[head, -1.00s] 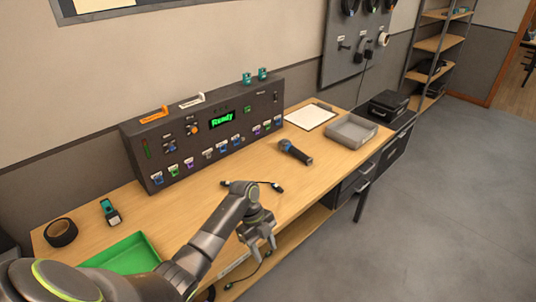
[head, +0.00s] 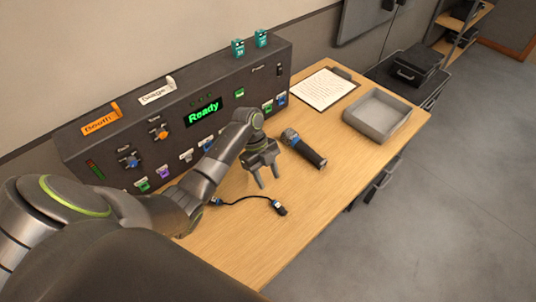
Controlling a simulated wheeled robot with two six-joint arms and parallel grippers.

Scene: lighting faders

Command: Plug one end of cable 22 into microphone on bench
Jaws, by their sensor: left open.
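The microphone (head: 310,154) lies on its side on the wooden bench, with a dark body and a bluish ring near its far left end. A short black cable (head: 247,198) lies on the bench in front of the console. Its near connector (head: 279,208) shows a small light mark; the other end lies by my left arm. I cannot read a number on it. My left gripper (head: 271,183) is open and empty, fingers pointing down, between the cable and the microphone. It appears apart from both. My right gripper is not in view.
A dark console (head: 176,120) with faders, knobs and a green "Ready" display stands along the back of the bench. A clipboard (head: 323,89) and a grey tray (head: 377,115) lie to the right. The front right of the bench (head: 325,190) is clear.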

